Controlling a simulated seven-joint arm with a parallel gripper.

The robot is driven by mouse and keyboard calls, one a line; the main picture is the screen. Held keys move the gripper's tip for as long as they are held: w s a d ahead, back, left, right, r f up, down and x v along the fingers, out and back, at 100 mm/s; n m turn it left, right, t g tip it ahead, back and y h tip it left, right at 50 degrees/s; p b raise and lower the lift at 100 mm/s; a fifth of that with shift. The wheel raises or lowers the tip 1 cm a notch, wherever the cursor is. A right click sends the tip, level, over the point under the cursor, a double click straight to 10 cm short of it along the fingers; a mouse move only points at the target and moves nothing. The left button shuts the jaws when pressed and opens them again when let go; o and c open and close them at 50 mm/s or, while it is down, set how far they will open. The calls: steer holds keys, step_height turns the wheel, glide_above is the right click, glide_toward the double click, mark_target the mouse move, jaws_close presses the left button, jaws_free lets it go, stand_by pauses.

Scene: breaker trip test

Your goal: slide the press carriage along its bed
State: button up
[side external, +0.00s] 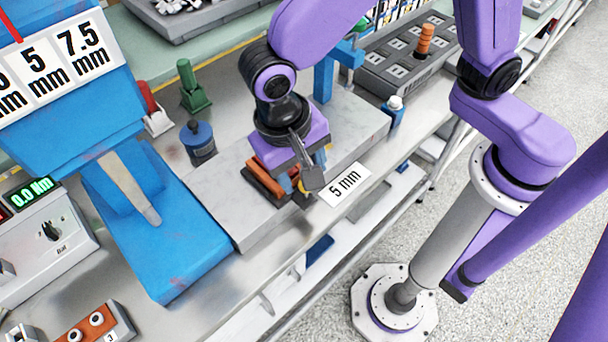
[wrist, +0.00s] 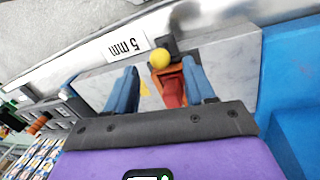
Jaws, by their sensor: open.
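What looks like the press carriage is a small orange-red block (side external: 265,181) with a dark part and a yellow ball knob. It sits on the pale grey bed (side external: 215,200), below my gripper (side external: 302,184). In the wrist view my gripper (wrist: 160,68) is open, its two blue fingers apart. The red block (wrist: 172,90) shows between them, nearer the right finger, and the yellow knob (wrist: 159,58) lies just beyond the fingertips. I cannot tell whether a finger touches it. A "5 mm" label (side external: 345,184) lies at the bed's front edge. My wrist hides part of the carriage.
A blue press (side external: 165,235) stands at the bed's left end. A blue-capped pot (side external: 198,142), a green clamp (side external: 193,88) and a red-handled part (side external: 153,110) stand behind the bed. A blue post (side external: 324,78) rises close behind my wrist.

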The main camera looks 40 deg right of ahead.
steer(key=shift+s+d+f, duration=0.1)
steer(key=shift+d+f, duration=0.05)
steer(key=shift+f, duration=0.7)
steer(key=shift+d+f, duration=0.15)
steer(key=shift+f, duration=0.65)
jaws_close()
steer(key=d, duration=2.2)
steer(key=shift+d, duration=0.3)
jaws_free()
steer(key=shift+d, duration=0.1)
steer(key=shift+a+r, duration=0.1)
steer(key=shift+a, duration=0.1)
